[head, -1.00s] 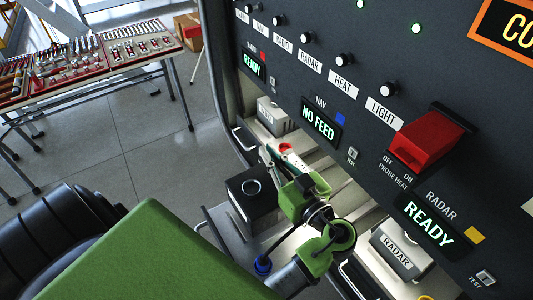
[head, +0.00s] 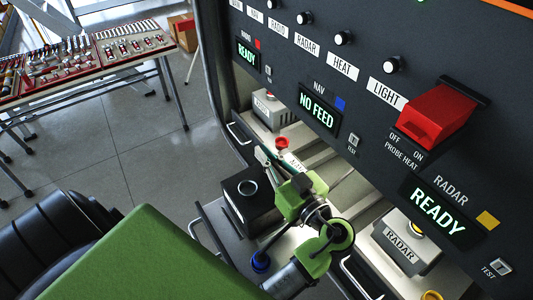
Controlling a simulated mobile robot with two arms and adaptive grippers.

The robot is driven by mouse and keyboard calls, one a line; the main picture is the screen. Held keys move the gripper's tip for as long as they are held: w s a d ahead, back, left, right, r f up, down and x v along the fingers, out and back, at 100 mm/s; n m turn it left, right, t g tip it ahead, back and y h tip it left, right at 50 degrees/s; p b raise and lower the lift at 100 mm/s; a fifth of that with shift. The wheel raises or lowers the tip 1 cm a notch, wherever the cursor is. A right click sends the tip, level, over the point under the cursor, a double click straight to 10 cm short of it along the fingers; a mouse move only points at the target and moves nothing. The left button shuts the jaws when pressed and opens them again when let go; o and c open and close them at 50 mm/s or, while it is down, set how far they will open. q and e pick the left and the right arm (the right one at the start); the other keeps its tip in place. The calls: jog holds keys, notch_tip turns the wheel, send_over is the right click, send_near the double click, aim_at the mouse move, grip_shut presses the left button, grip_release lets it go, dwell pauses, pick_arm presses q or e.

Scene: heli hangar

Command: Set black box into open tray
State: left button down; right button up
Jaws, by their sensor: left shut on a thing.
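The black box (head: 252,209) has a silver ring on its top and shows left of my left gripper in the head view. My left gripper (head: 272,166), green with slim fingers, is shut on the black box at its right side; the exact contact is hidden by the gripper. The open tray (head: 212,222) is pulled out below the NAV slot, with a front handle and a blue knob (head: 260,262). The box is over this tray; whether it touches the tray floor cannot be told. My right gripper is not in view.
A dark panel (head: 300,70) with a red guarded switch (head: 438,115) rises behind. The NAV display (head: 318,108) reads NO FEED. A grey RADAR box (head: 405,243) sits to the right, another grey box (head: 272,112) to the left. A tool table (head: 90,60) stands far left.

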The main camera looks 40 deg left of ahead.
pick_arm(q)
jog(key=shift+s+r+b, duration=0.15)
jog(key=shift+r+b, duration=0.05)
jog(key=shift+b, duration=0.2)
dwell(0.6)
jog(key=shift+f+b, duration=0.35)
jog(key=shift+b, duration=0.15)
dwell(0.8)
jog(key=c, duration=2.1)
grip_release()
jog(key=shift+c, duration=0.2)
jog(key=shift+d+f, duration=0.1)
jog(key=shift+f, duration=0.15)
